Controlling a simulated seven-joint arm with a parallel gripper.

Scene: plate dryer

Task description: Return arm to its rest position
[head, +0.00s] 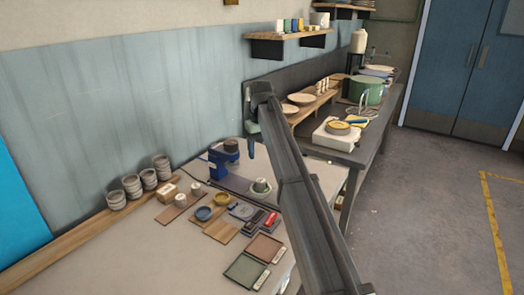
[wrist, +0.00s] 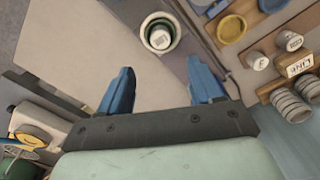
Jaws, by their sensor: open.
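My gripper (wrist: 163,78) shows in the wrist view with its two blue fingers spread apart and nothing between them. In the head view my dark arm reaches up from the lower right, and my gripper (head: 251,147) hangs at its far end, above the back of the light worktable (head: 150,255). It is small there and partly hidden by the arm. A white cup with a green inside (wrist: 160,36) lies beyond the fingertips in the wrist view; it also stands on the table in the head view (head: 261,187).
A dark bench (head: 347,157) at the right holds a green pot (head: 366,89) and plates. A wall shelf (head: 275,36) is above. The floor at right is clear.

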